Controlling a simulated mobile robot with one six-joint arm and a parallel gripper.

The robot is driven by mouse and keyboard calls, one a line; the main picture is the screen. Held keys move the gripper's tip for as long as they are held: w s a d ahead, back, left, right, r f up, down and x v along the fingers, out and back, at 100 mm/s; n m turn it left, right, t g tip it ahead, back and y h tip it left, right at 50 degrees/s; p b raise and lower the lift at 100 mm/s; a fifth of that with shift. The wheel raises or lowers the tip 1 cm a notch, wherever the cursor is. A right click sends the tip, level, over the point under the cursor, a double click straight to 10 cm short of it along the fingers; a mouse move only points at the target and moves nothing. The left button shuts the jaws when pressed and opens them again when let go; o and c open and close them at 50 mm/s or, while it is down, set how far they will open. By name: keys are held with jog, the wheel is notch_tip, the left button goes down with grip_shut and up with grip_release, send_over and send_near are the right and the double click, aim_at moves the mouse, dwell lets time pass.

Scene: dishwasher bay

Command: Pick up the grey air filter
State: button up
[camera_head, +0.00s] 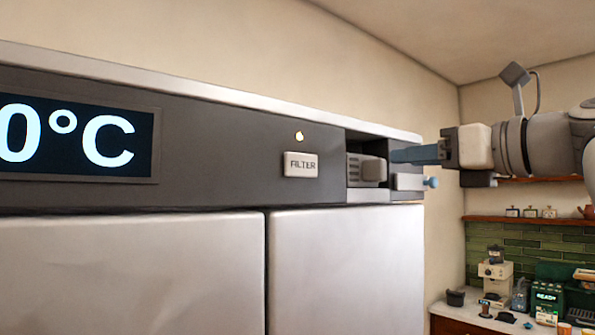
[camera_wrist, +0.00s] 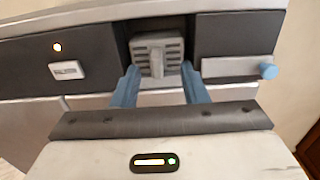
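The grey air filter (camera_head: 355,168) sits in an open slot in the dark front panel of the appliance. In the wrist view, the filter (camera_wrist: 142,45) shows slatted vents and a raised grip in its middle. My gripper (camera_head: 393,155) is in front of the slot, at its right in the head view. In the wrist view, the blue fingers of my gripper (camera_wrist: 159,70) are open, one to each side of the grip, with gaps between them and it. I cannot tell how far the fingertips are from the filter in depth.
A small flap with a blue knob (camera_head: 431,182) sticks out by the slot. A FILTER label (camera_head: 301,165) and a lit yellow lamp (camera_head: 298,136) are left of the slot. A counter with a coffee machine (camera_head: 496,278) stands at the far right.

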aim_at(384, 162)
jog(key=x, duration=0.1)
jog(key=p+x, duration=0.1)
jog(key=x, duration=0.1)
jog(key=shift+a, duration=0.45)
jog(key=shift+p+x, duration=0.35)
jog(key=shift+x, duration=0.45)
jog(key=shift+f, duration=0.15)
jog(key=shift+c, duration=0.2)
grip_shut()
